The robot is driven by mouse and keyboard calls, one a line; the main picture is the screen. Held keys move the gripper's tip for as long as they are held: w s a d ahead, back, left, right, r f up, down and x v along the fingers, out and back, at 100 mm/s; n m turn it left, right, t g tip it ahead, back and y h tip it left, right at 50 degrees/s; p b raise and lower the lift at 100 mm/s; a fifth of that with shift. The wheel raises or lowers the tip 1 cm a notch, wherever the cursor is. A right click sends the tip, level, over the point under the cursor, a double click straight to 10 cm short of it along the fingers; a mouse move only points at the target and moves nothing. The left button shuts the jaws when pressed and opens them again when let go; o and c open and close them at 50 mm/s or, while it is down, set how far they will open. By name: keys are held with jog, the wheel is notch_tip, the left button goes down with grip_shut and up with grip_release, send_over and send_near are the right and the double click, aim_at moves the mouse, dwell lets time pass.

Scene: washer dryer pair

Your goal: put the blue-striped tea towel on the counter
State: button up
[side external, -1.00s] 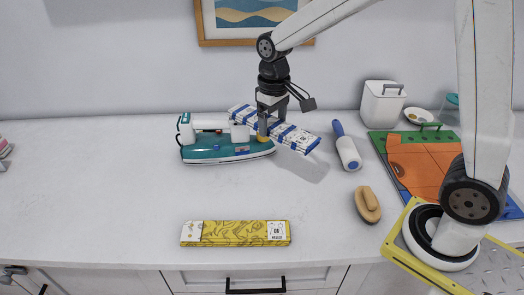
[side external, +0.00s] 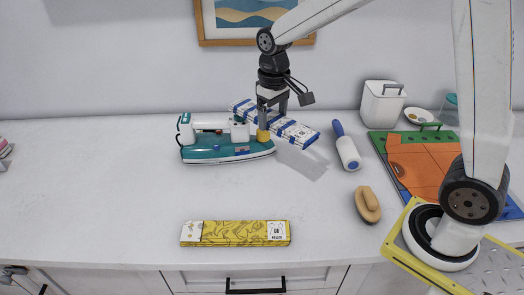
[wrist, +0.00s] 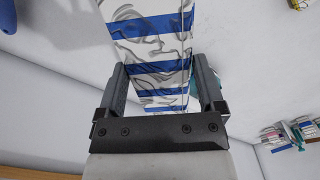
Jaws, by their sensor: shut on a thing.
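The blue-striped tea towel (side external: 298,132) is a folded white strip with blue bands and grey drawing. My gripper (side external: 272,120) is shut on it near its middle, behind the iron in the side view. The towel hangs roughly level; its shadow on the white counter (side external: 120,205) lies apart from it, so it looks raised a little. In the wrist view the towel (wrist: 150,45) runs between the two fingers of my gripper (wrist: 162,82). Part of the towel is hidden behind the gripper and iron.
A teal and white iron (side external: 222,147) stands close in front of the towel. A lint roller (side external: 347,150) and a wooden brush (side external: 368,205) lie to the right. A yellow folded towel (side external: 235,233) lies at the front edge.

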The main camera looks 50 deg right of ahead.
jog(key=r, duration=0.4)
jog(key=shift+d+r, duration=0.25)
jog(key=shift+d, duration=0.1)
jog(key=s+d+m, duration=0.3)
jog(key=d+m, duration=0.4)
jog(key=d, duration=0.5)
send_over(307, 157)
notch_tip(307, 157, down, 12)
jog(key=r, duration=0.1)
jog(key=shift+f, duration=0.65)
jog(key=shift+f, duration=0.1)
jog(key=shift+f, duration=3.55)
jog(key=shift+f, duration=0.85)
jog(key=o, duration=1)
jog(key=shift+r, duration=0.1)
